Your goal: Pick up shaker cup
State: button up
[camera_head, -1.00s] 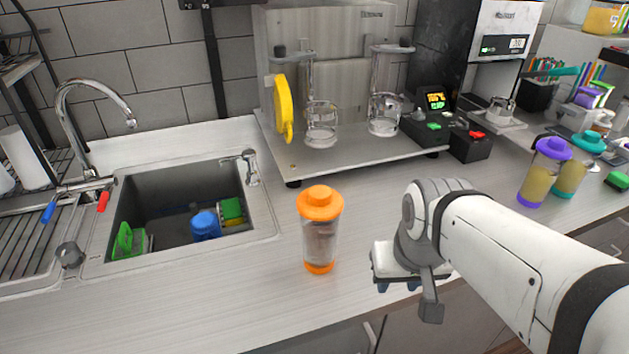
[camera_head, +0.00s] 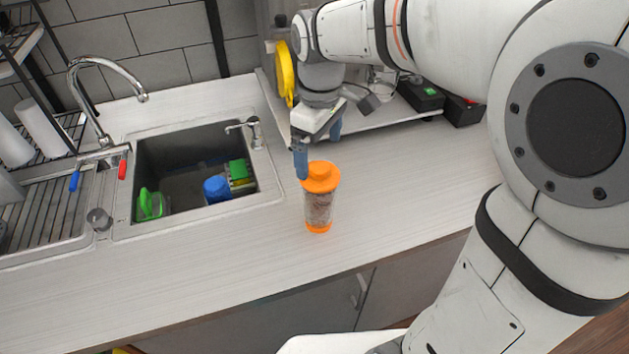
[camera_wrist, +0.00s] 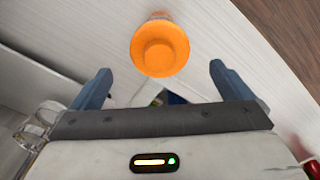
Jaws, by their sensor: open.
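The shaker cup (camera_head: 319,206) stands upright on the counter, right of the sink. It has a clear body with an orange lid and an orange base. My gripper (camera_head: 318,160) points down just behind the cup, with its blue fingers apart and one finger close to the lid. In the wrist view the orange lid (camera_wrist: 160,49) shows from above, beyond the fingertips and about midway between them. My gripper there (camera_wrist: 160,78) is open with nothing between the fingers. I cannot tell whether a finger touches the lid.
The sink (camera_head: 190,150) on the left holds a blue item (camera_head: 216,189) and green items (camera_head: 150,204). A faucet (camera_head: 100,85) stands behind it. A raised shelf (camera_head: 385,122) with a yellow object (camera_head: 285,72) stands at the back. The counter right of the cup is clear.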

aim_at(320, 167)
notch_tip(320, 167, down, 6)
jog(key=shift+s+r+p, duration=0.1)
jog(key=shift+p, duration=0.65)
jog(key=c, duration=1.8)
